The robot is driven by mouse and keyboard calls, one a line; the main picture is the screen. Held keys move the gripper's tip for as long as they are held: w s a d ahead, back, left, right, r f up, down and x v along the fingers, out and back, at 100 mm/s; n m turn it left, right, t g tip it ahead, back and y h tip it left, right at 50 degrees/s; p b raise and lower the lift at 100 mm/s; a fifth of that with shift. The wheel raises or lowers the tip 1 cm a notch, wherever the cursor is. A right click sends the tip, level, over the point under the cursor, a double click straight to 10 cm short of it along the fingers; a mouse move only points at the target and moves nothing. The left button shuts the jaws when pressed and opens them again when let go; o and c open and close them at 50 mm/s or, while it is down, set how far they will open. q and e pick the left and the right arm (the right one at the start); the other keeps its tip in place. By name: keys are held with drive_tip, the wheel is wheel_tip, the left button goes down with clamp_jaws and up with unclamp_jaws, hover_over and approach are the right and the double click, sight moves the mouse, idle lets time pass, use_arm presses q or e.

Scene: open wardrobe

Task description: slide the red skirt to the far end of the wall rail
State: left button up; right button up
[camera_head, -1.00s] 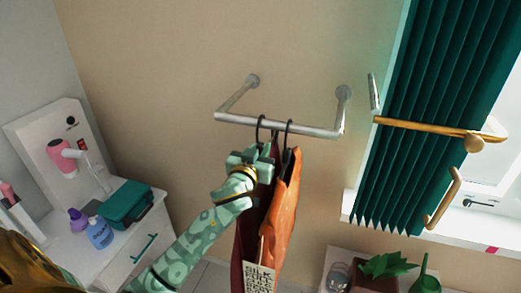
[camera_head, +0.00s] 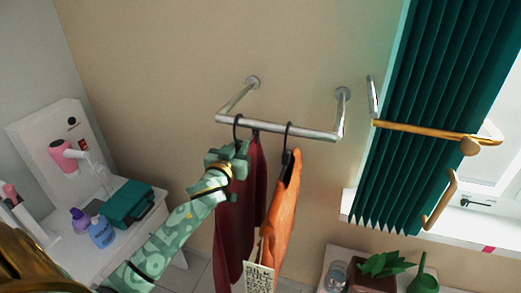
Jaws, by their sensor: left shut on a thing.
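The red skirt (camera_head: 236,225) is dark red and hangs from a black hook on the wall rail (camera_head: 278,128), left of the rail's middle. My left gripper (camera_head: 236,151) is shut at the top of the red skirt, just under its hook, and hides part of its upper edge. An orange garment (camera_head: 284,205) hangs on its own hook to the right of the skirt, with a printed tag low down. A gap shows between the two hooks. The rail's left end is free of other hangers. My right gripper is not in view.
A white cabinet (camera_head: 76,250) with a teal box (camera_head: 128,204) and bottles stands at the left. A green pleated curtain (camera_head: 415,110) and a wooden bar (camera_head: 425,131) are at the right. A plant (camera_head: 385,264) stands below right.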

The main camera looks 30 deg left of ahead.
use_arm(q)
drive_tip(key=shift+s+a, duration=0.1)
drive_tip(key=shift+a, duration=0.3)
drive_tip(key=o, duration=0.9)
drive_tip(key=shift+s+d+f, duration=0.1)
drive_tip(key=shift+s+d, duration=0.05)
drive_tip(key=shift+s, duration=0.2)
drive_tip(key=b+v, duration=0.1)
drive_tip(key=v, duration=1.4)
drive_tip(key=shift+s, duration=0.3)
